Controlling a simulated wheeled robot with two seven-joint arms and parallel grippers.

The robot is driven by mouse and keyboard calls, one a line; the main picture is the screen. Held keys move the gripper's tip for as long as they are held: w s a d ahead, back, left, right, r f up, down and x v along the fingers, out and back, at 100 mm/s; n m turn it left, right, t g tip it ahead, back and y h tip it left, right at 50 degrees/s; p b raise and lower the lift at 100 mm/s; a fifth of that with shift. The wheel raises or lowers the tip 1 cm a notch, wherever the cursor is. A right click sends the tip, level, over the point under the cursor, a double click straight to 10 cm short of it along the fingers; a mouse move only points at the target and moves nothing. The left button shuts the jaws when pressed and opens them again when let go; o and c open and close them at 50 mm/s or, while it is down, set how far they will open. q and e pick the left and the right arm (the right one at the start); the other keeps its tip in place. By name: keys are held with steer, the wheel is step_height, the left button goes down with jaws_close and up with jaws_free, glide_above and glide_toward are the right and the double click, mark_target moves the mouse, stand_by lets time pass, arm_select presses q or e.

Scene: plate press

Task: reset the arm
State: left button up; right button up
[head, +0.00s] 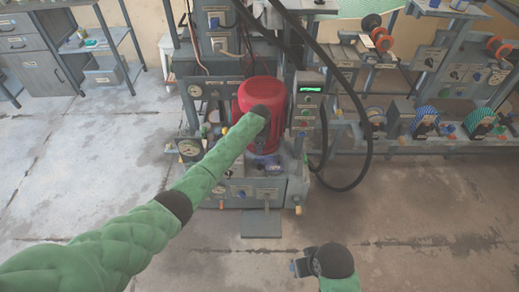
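My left arm reaches from the lower left up to the press (262,192) in the middle of the head view. Its dark wrist is in front of the red cylinder (258,90) of the press. My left gripper (262,142) is small and dark just below that wrist, at the lower part of the red cylinder. Its fingers are too small and dark to tell open from shut, or whether they touch anything. My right gripper (299,267) is low at the bottom centre, over bare floor, pointing left. Its finger state is unclear.
A control box with a green display (310,90) stands right of the red cylinder. A black hose (368,140) loops down at its right. Benches with colourful wheels (426,120) fill the right. A grey cabinet (40,62) stands at the left. The front floor (420,240) is clear.

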steer(key=shift+d, duration=0.15)
arm_select(q)
steer(key=shift+s, duration=0.1)
arm_select(e)
steer(key=shift+a, duration=0.3)
arm_select(q)
steer(key=s+d+f+n+h, duration=0.2)
steer(key=s+n, duration=0.4)
steer(key=s, duration=1.9)
steer(key=s+a+r+n, duration=0.3)
steer(key=s+a+r, duration=0.1)
steer(key=s, duration=0.5)
steer(key=s+a+r+n+t, duration=0.1)
steer(key=s+a+r+n, duration=0.2)
steer(key=s, duration=0.7)
steer(key=s+a+r+n+t, duration=0.1)
steer(key=s+a+r+n, duration=0.2)
steer(key=s+a+r, duration=0.4)
steer(key=s+a, duration=0.2)
steer(key=shift+s+r+n+p, duration=0.2)
steer(key=shift+s+n+p, duration=0.1)
steer(key=shift+n+p, duration=0.1)
arm_select(e)
steer(key=shift+s+d+r, duration=0.35)
steer(key=shift+d+r, duration=0.25)
steer(key=shift+d, duration=0.15)
